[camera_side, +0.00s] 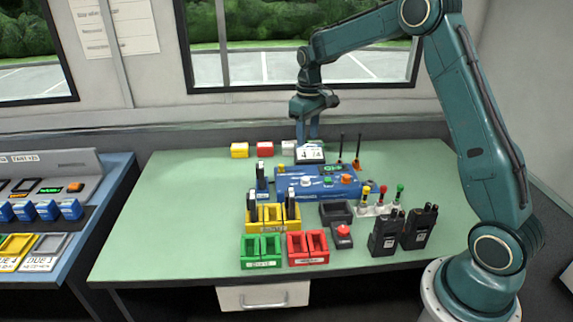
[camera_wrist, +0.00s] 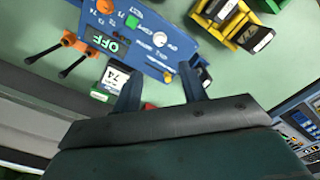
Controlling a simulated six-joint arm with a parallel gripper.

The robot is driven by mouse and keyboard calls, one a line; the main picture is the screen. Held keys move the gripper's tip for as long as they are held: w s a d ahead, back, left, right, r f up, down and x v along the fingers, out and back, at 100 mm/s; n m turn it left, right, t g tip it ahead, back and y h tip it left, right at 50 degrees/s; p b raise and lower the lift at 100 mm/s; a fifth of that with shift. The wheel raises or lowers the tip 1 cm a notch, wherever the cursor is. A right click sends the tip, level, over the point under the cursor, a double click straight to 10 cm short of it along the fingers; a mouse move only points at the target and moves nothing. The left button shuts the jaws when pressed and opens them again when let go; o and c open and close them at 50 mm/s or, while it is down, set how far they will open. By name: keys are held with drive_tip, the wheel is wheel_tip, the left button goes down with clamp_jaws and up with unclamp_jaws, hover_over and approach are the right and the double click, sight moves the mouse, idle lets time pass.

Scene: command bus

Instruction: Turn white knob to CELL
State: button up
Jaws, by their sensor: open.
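The blue panel (camera_side: 290,190) stands near the middle of the green table. Its white knob (camera_side: 306,182) is the leftmost of three coloured controls, beside a green and an orange one. In the wrist view the white knob (camera_wrist: 160,39) sits on the blue panel (camera_wrist: 136,45), near a green OFF display (camera_wrist: 105,43). The knob's pointer direction and the small labels around it are too small to read surely. My gripper (camera_side: 307,136) is open and empty above the back of the panel. In the wrist view my gripper's fingers (camera_wrist: 160,88) are apart, with the knob beyond them.
Yellow bins (camera_side: 272,222), red bins (camera_side: 307,249), green bins (camera_side: 261,251) and black radios (camera_side: 386,235) stand in front. The table's left side is clear.

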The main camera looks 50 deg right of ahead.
sight(306, 178)
drive_tip(key=shift+f, duration=0.15)
wheel_tip(306, 178, down, 14)
drive_tip(key=shift+r, duration=0.2)
idle(0.5)
clamp_jaws()
